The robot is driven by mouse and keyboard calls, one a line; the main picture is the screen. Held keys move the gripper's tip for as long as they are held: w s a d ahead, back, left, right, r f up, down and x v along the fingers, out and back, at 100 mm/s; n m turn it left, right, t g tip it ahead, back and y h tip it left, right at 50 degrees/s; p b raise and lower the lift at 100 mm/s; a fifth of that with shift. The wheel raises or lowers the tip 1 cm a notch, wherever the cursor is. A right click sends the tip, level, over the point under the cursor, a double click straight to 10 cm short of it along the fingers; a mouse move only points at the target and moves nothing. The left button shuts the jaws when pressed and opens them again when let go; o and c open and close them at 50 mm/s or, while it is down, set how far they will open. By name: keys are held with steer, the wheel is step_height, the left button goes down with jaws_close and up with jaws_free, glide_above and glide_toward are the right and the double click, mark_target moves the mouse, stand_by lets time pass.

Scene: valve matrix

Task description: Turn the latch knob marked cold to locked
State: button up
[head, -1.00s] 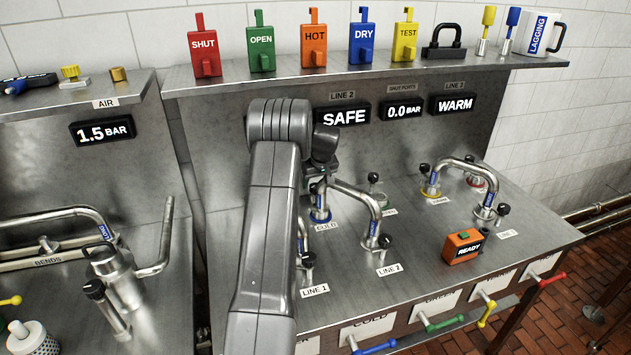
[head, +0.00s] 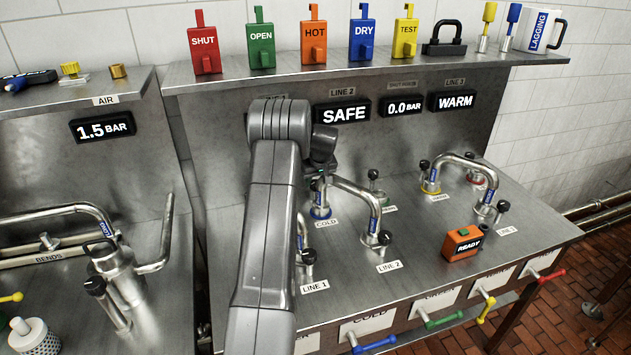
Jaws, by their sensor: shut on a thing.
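The cold port (head: 320,213) has a blue ring and stands on the steel bench behind its COLD label (head: 326,223). A bent steel pipe (head: 362,190) runs from the cold port to the LINE 2 port (head: 376,239). My gripper (head: 319,177) is at the top of the cold port, partly hidden by my arm. It is shut on the latch knob there. The jaws and wrist cover the knob, so its angle and any locked mark cannot be read.
A second bent pipe (head: 468,163) joins the yellow-ringed port to the LINE 1 port at right. An orange READY box (head: 462,244) stands near the front. Bare bench lies between the LINE 2 port and the READY box.

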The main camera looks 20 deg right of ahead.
steer(key=shift+f, duration=0.1)
steer(key=shift+a+m+h+b, duration=0.1)
steer(key=shift+m+h+b, duration=0.4)
steer(key=shift+m+b, duration=0.5)
steer(key=shift+m+g+h+b, duration=0.3)
steer(key=shift+m+h+b, duration=0.4)
steer(key=shift+m, duration=1.1)
steer(key=o, duration=1)
